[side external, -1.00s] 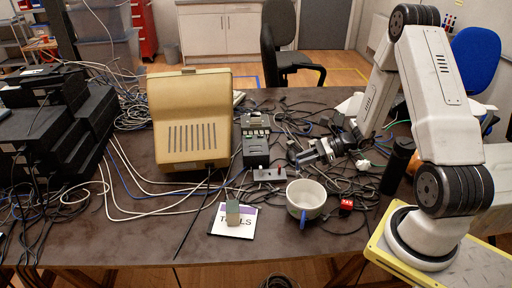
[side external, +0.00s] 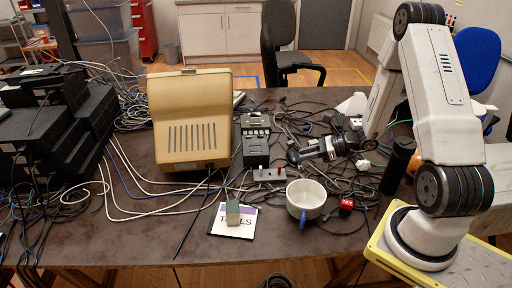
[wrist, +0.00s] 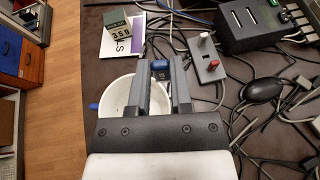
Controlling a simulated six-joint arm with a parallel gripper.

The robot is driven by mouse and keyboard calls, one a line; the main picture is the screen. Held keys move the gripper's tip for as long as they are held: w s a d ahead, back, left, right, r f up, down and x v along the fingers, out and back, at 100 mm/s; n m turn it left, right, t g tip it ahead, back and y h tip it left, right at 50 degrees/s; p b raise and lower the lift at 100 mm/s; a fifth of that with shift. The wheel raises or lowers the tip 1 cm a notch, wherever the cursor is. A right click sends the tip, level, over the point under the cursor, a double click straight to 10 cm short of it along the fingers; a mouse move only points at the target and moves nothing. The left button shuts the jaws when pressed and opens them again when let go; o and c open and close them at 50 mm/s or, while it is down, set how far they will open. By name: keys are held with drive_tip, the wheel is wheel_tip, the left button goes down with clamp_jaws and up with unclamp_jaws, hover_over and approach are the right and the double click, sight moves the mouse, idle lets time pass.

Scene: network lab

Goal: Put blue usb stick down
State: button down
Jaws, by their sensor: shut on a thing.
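The blue usb stick (wrist: 160,67) is between the two fingertips of my gripper (wrist: 160,75) in the wrist view. My gripper is shut on it. In the side view my gripper (side external: 300,154) is above the cluttered table, behind the white mug (side external: 306,199); the stick is too small to make out there. The wrist view shows the mug (wrist: 117,92) partly hidden behind my fingers. A grey panel (wrist: 208,60) with a white stick and a red stick standing in it lies to the right of my gripper in that view.
A TOOLS card (side external: 242,228) with a small green-grey block (side external: 233,212) lies left of the mug. Loose cables crowd the table around my gripper. A beige monitor (side external: 190,120) stands behind. The front-left table is fairly clear.

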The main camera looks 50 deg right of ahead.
drive_tip(key=s+d+m+h, duration=0.3)
drive_tip(key=d+m+h, duration=0.2)
drive_tip(key=d+h, duration=0.1)
drive_tip(key=s+d+m+t+h, duration=0.1)
drive_tip(key=s+d+m+h, duration=0.2)
drive_tip(key=d+m+h, duration=0.3)
drive_tip(key=shift+s+d+f+m+h, duration=0.3)
drive_tip(key=shift+s+d+f+h, duration=0.05)
drive_tip(key=shift+d+h, duration=0.3)
drive_tip(key=shift+w+d+f, duration=1.35)
drive_tip(key=shift+w+f, duration=0.2)
drive_tip(key=shift+w, duration=0.25)
drive_tip(key=shift+w+d+f, duration=1.35)
drive_tip(key=shift+w+f, duration=0.25)
drive_tip(key=shift+w, duration=0.2)
drive_tip(key=shift+w+d+f, duration=1.35)
drive_tip(key=shift+w+f, duration=0.2)
drive_tip(key=shift+w, duration=0.25)
drive_tip(key=shift+y, duration=0.25)
drive_tip(key=shift+w+f, duration=0.1)
drive_tip(key=shift+w+d+f, duration=0.15)
drive_tip(key=shift+f, duration=1.55)
